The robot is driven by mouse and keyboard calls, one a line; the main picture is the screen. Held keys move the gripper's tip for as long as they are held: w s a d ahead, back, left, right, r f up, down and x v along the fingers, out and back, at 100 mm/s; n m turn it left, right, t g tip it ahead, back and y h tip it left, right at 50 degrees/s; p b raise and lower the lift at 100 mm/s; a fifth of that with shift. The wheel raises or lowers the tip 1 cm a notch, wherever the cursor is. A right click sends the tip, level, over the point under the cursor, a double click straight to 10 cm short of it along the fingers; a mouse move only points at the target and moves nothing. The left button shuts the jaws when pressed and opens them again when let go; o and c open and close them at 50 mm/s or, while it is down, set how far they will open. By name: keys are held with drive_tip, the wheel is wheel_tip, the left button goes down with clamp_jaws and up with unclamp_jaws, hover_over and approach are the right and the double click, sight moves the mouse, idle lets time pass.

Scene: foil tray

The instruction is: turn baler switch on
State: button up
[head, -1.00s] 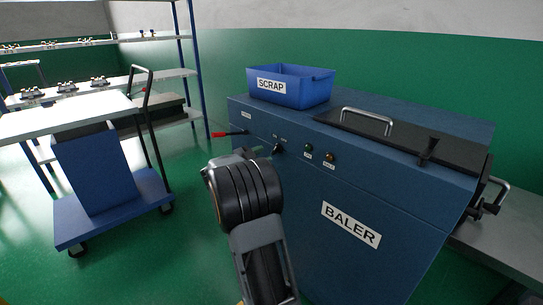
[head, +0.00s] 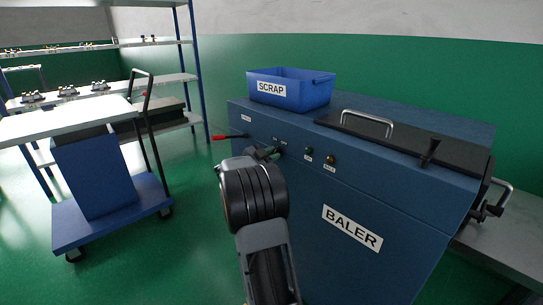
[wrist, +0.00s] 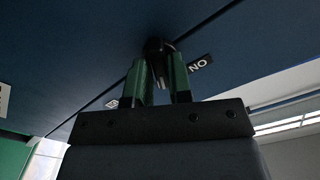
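The baler switch (wrist: 159,47) is a small black rotary knob on the blue front of the baler (head: 300,205). In the wrist view my gripper (wrist: 161,68) has its two green fingers on either side of the knob, closed on it, with the knob's narrow handle between them. The ON label (wrist: 199,64) shows upside down just right of the knob. A second label (wrist: 112,103) lies to the left, too small to read. In the head view my gripper (head: 272,153) reaches the panel and partly hides the switch (head: 281,151).
A green lamp (head: 309,150) and an amber lamp (head: 331,159) sit right of the switch. A red-handled lever (head: 226,137) sticks out to the left. A blue SCRAP bin (head: 318,92) and a black lid (head: 400,140) are on top. A cart (head: 110,210) stands left.

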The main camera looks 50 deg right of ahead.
clamp_jaws()
drive_tip(key=shift+m, duration=0.3)
drive_tip(key=m+b, duration=0.7)
drive_tip(key=m, duration=0.4)
drive_tip(key=shift+f, duration=0.1)
drive_tip(key=shift+m, duration=0.3)
idle(0.3)
drive_tip(key=shift+o, duration=2.1)
unclamp_jaws()
